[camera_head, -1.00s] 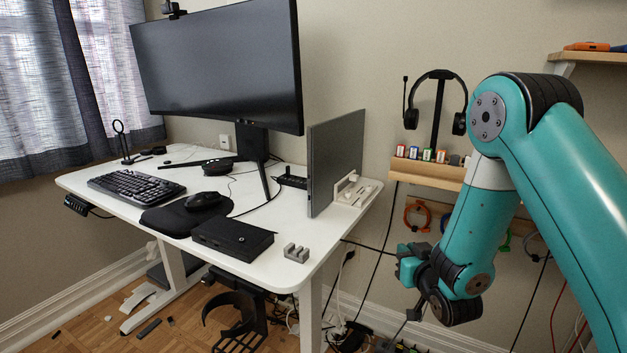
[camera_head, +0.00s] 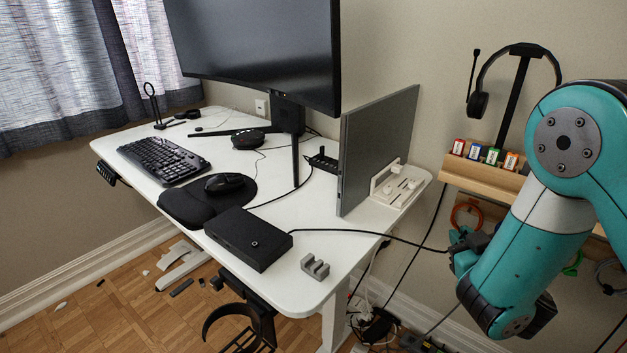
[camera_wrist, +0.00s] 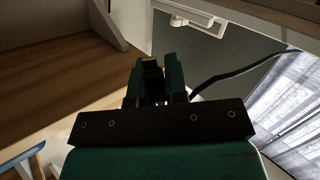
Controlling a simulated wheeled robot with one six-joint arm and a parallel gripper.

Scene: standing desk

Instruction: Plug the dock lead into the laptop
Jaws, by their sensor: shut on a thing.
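The laptop (camera_head: 378,148) is a thin grey slab standing on edge in a white stand (camera_head: 404,193) at the desk's right end. The black dock (camera_head: 246,239) lies flat near the front edge. The dark dock lead (camera_head: 345,231) runs from the dock across the desk, past its right edge, to my gripper (camera_head: 468,240). My gripper is right of the laptop and apart from it. In the wrist view, my gripper (camera_wrist: 153,72) is shut on a dark piece at the lead's end, and the lead (camera_wrist: 235,72) trails right. The plug's tip is hard to make out.
A grey cable holder (camera_head: 315,267) sits near the desk's front right corner. The monitor (camera_head: 255,50), keyboard (camera_head: 163,160) and mouse (camera_head: 224,183) are farther left. A wooden wall shelf (camera_head: 480,178) with small coloured boxes and a headset (camera_head: 510,90) are near my arm.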

